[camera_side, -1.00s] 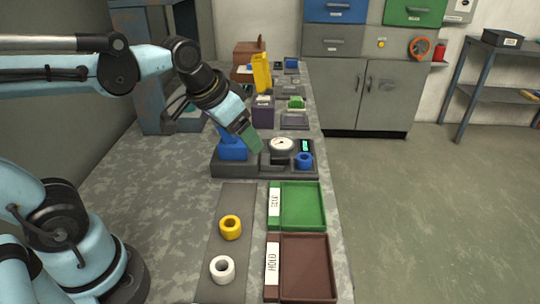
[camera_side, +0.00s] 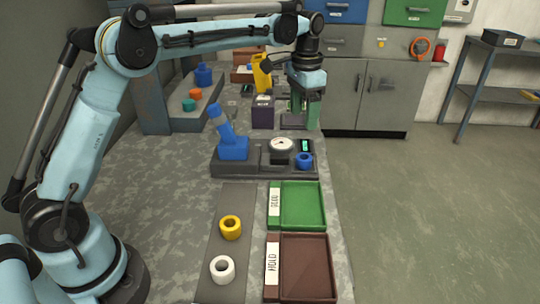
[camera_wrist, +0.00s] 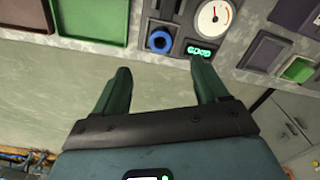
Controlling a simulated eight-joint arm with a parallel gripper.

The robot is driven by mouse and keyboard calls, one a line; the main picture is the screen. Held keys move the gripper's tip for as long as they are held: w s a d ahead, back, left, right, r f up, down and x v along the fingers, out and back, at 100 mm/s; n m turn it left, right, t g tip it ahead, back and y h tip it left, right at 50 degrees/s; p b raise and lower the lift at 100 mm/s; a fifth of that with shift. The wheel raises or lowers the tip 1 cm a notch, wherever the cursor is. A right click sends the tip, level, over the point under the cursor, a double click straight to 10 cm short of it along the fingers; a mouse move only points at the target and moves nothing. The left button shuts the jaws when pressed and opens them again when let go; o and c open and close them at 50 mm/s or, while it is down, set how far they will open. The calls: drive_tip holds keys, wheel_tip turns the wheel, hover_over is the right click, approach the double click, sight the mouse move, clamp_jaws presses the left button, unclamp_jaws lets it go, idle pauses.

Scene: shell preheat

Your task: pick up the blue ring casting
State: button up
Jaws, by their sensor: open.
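The blue ring casting (camera_side: 304,161) sits at the right end of the dark gauge fixture (camera_side: 225,169), in front of its lit green display. It also shows in the wrist view (camera_wrist: 159,41), upper middle, with its hole facing up. My gripper (camera_side: 304,117) is behind and above the fixture in the side view, pointing down. In the wrist view my gripper (camera_wrist: 160,66) has its two green fingers spread apart with nothing between them. The ring appears beyond the fingertips, apart from them.
The fixture carries a blue lever press (camera_side: 233,148) and a round dial (camera_side: 282,144); its display (camera_wrist: 199,51) reads GOOD. A green tray (camera_side: 323,206) and a brown HOLD tray (camera_side: 330,268) lie in front. Yellow (camera_side: 231,227) and white (camera_side: 222,269) rings rest on a grey strip.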

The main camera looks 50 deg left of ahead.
sight(303, 153)
drive_tip(key=f, duration=1.2)
drive_tip(key=shift+w+d+f, duration=0.1)
drive_tip(key=shift+w+f, duration=0.2)
drive_tip(key=shift+f, duration=0.05)
drive_tip(key=c, duration=1.2)
